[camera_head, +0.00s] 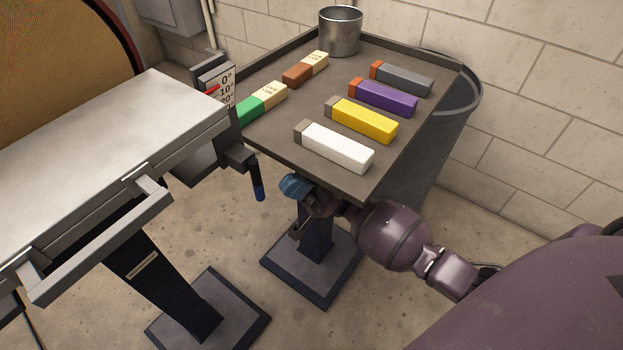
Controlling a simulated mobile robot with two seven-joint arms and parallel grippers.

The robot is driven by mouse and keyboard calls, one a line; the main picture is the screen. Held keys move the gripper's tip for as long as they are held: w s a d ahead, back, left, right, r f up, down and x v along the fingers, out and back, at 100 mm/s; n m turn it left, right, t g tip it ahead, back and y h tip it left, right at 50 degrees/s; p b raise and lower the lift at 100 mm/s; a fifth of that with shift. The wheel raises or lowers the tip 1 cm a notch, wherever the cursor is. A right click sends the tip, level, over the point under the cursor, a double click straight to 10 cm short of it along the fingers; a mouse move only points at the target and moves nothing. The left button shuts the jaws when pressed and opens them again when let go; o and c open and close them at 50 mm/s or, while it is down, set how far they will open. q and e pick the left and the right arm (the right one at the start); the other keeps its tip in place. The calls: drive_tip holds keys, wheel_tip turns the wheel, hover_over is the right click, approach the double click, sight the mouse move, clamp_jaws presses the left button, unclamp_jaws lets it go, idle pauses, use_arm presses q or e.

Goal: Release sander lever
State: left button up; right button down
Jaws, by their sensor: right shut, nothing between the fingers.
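The sander's grey table (120,135) fills the left side, with the sanding disc (50,45) behind it. The lever (258,188), black with a blue tip, hangs down from a black bracket under the table's right corner, next to an angle scale (220,85) with a red pointer. My right gripper (290,187) reaches in from the lower right and is shut and empty. In the picture its blue-grey fingertips are just right of the lever tip, with a small gap between them. My left gripper is out of view.
A dark side table (285,140) holds several coloured bars and a metal cup (340,30); its front edge is just above my right gripper. Its pedestal base (312,268) stands below. A grey bin (425,150) is behind it. A grey bar handle (105,240) sticks out from the sander table.

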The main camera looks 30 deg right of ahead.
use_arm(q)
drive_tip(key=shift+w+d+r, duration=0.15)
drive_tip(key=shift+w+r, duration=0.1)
use_arm(e)
drive_tip(key=a, duration=0.3)
drive_tip(key=shift+f, duration=0.2)
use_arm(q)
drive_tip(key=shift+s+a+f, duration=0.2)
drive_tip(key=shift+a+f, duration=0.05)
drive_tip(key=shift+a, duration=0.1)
use_arm(e)
drive_tip(key=shift+s+a+f+m+t+y, duration=0.15)
drive_tip(key=shift+a+m+t+y, duration=0.2)
drive_tip(key=shift+m+t, duration=0.3)
